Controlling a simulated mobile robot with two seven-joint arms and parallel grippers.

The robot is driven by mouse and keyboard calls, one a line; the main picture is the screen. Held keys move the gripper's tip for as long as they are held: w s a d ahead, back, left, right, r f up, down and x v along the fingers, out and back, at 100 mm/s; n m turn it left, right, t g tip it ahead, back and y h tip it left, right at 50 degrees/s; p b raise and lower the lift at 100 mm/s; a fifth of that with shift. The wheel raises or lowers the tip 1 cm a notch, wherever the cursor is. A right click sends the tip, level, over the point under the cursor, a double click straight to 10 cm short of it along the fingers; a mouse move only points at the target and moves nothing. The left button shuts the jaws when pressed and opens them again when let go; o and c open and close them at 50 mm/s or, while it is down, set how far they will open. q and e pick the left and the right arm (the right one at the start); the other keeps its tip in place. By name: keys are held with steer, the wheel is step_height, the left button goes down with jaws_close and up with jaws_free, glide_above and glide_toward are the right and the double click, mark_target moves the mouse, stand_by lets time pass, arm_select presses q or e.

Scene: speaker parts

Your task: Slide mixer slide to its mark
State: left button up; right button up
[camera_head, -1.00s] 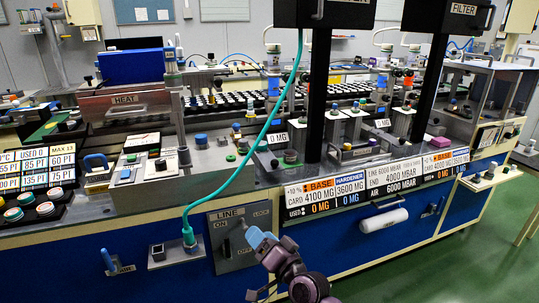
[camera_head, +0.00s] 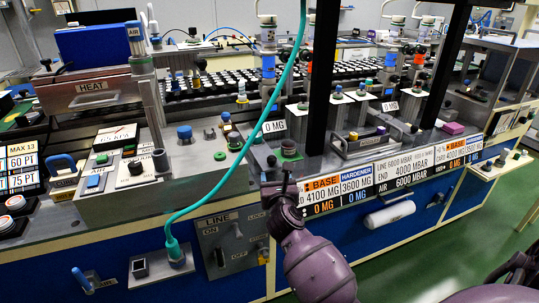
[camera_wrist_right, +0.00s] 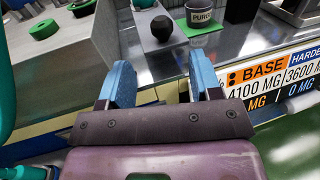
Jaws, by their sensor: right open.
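My right gripper (camera_head: 277,190) is at the front edge of the bench, below a black ball knob (camera_head: 272,160). In the right wrist view its two blue fingers (camera_wrist_right: 163,82) are apart with nothing between them. The black ball knob (camera_wrist_right: 162,27) lies ahead of the fingers, not touched. Beside it a grey cup marked PURGE (camera_wrist_right: 204,17) stands on a green square. I cannot tell for sure which part is the mixer slide, and I make out no mark for it. My left gripper is not in view.
A teal hose (camera_head: 245,150) hangs in front of the bench, left of my right gripper. Black posts (camera_head: 321,80) rise behind it. The BASE and HARDENER display (camera_head: 335,193) is close on its right. The LINE switch panel (camera_head: 231,240) is below left.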

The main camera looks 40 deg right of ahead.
mark_target(272, 162)
steer(key=b+x, duration=0.1)
steer(key=x, duration=0.7)
steer(key=shift+w+d+b, duration=0.25)
steer(key=shift+w+b, duration=0.05)
steer(key=shift+b, duration=0.1)
steer(key=shift+x, duration=0.85)
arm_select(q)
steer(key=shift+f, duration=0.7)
arm_select(e)
steer(key=shift+r, duration=0.15)
steer(key=shift+c, duration=0.7)
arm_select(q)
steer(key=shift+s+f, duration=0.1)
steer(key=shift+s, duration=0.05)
arm_select(e)
jaws_close()
